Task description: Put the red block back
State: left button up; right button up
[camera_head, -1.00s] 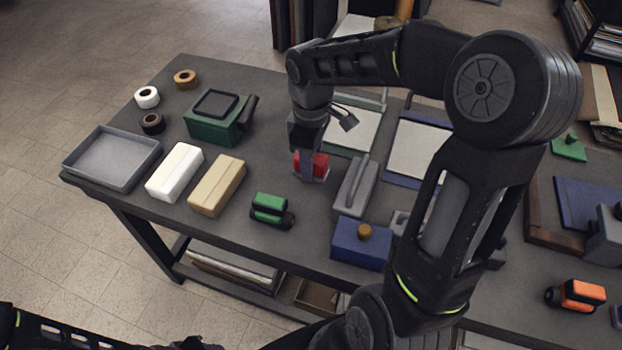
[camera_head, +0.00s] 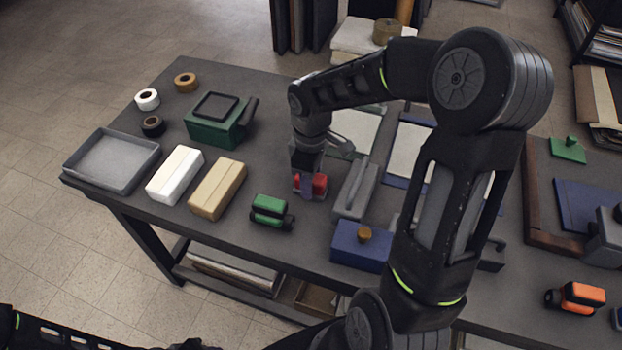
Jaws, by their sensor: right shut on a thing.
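The red block (camera_head: 319,184) is at the middle of the dark table, between the green block with black parts and the grey long-handled piece. My right gripper (camera_head: 308,190) reaches down from above and is shut on the red block, with a finger across its near face. The block is low, at or just above a small pale patch on the table; I cannot tell whether it touches. My left arm shows only in part at the bottom left corner, and its gripper jaws cannot be made out.
A green block (camera_head: 269,207) lies left of the red block, and a grey handled piece (camera_head: 353,190) stands close on its right. A blue box (camera_head: 360,243) with a brown knob is nearer. Cream block (camera_head: 217,188), white block (camera_head: 175,174) and grey tray (camera_head: 112,160) lie left.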

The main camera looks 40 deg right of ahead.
jog(key=shift+f, duration=0.2)
jog(key=o, duration=1.3)
jog(key=shift+r, duration=0.15)
notch_tip(320, 180, up, 12)
